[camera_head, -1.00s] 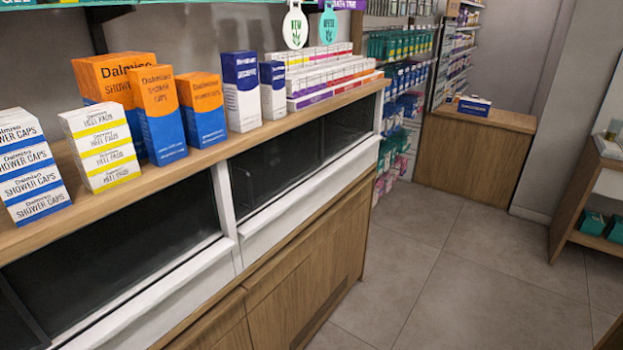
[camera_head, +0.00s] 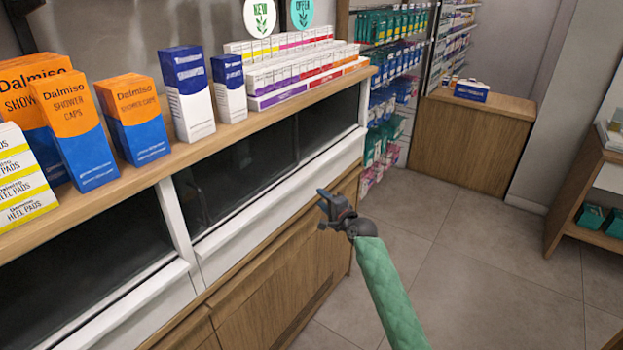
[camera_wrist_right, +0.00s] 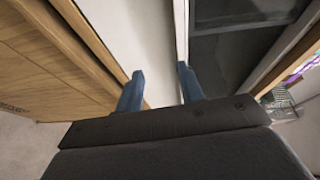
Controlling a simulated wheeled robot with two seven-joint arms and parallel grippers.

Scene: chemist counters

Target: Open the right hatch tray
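The right hatch (camera_head: 245,165) is a dark glass window in the counter front, with a white tray front (camera_head: 265,205) running below it. My right gripper (camera_head: 328,207) is in front of the counter, near the right part of that white front. In the right wrist view its two blue fingers (camera_wrist_right: 160,88) are apart, with the white panel (camera_wrist_right: 150,40) visible between and beyond them. Nothing is seen held. I cannot tell whether the fingers touch the panel. The dark glass (camera_wrist_right: 230,55) lies to the right there. My left gripper is out of view.
A wooden counter top (camera_head: 215,140) carries orange-and-blue boxes (camera_head: 133,118) and several other cartons. Wooden cabinet doors (camera_head: 270,280) are below the hatches. The left hatch (camera_head: 85,255) is beside the right one. Open tiled floor (camera_head: 470,270) lies to the right.

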